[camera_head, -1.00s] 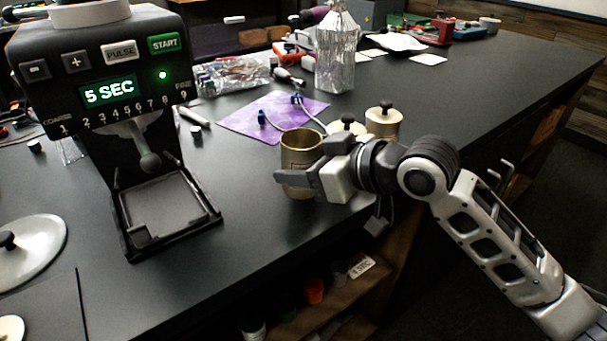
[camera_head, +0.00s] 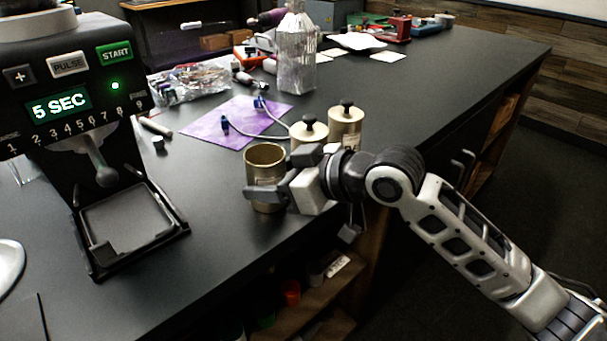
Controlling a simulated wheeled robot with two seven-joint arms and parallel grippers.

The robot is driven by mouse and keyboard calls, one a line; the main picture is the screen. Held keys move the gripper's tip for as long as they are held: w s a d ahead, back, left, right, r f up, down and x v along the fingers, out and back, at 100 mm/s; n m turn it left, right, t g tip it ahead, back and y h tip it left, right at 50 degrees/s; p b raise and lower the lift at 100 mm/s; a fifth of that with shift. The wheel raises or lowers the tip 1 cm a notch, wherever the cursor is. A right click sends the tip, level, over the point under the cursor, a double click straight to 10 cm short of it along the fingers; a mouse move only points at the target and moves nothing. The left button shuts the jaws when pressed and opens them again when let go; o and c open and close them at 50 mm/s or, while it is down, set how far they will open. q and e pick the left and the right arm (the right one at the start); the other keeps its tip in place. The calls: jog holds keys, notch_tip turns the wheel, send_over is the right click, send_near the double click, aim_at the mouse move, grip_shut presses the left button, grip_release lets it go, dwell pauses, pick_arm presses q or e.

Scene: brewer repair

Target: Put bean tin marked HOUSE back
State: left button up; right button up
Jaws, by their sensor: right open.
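An open brass-coloured tin (camera_head: 265,158) without a lid stands upright on the dark counter. My right gripper (camera_head: 277,180) is at this tin, with one finger across its front and the other at its right side. The jaws are open; I cannot tell whether they touch the tin. Two lidded tins with black knobs stand just behind the gripper, a nearer one (camera_head: 308,133) partly hidden by it and a farther one (camera_head: 345,122). I cannot read a HOUSE marking on any tin. My left gripper is not in view.
A black grinder (camera_head: 75,80) showing 5 SEC stands at the left. A purple cloth (camera_head: 235,122) with a cable lies behind the open tin. A foil bag (camera_head: 297,55) stands farther back. Shelves (camera_head: 320,290) are below the counter's front edge.

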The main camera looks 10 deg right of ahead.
jog(key=v, duration=1.1)
jog(key=shift+f, duration=0.2)
jog(key=shift+m+h, duration=0.7)
jog(key=f, duration=0.2)
jog(key=s+f, duration=0.1)
jog(key=f, duration=0.1)
jog(key=s+f, duration=0.1)
jog(key=f, duration=0.1)
jog(key=shift+a+f, duration=0.1)
jog(key=shift+f, duration=0.3)
jog(key=s+d+f+m+g+h, duration=0.2)
jog(key=s+d+f+m+h, duration=0.3)
jog(key=s+f, duration=0.45)
jog(key=s+d+f+m+g+h, duration=0.2)
jog(key=s+d+f+h, duration=0.3)
jog(key=s+f, duration=0.4)
jog(key=w+a+f+t+y, duration=0.3)
jog(key=w+a+t+y, duration=0.1)
jog(key=w+t, duration=0.3)
jog(key=shift+w+a, duration=0.3)
jog(key=shift+a, duration=0.25)
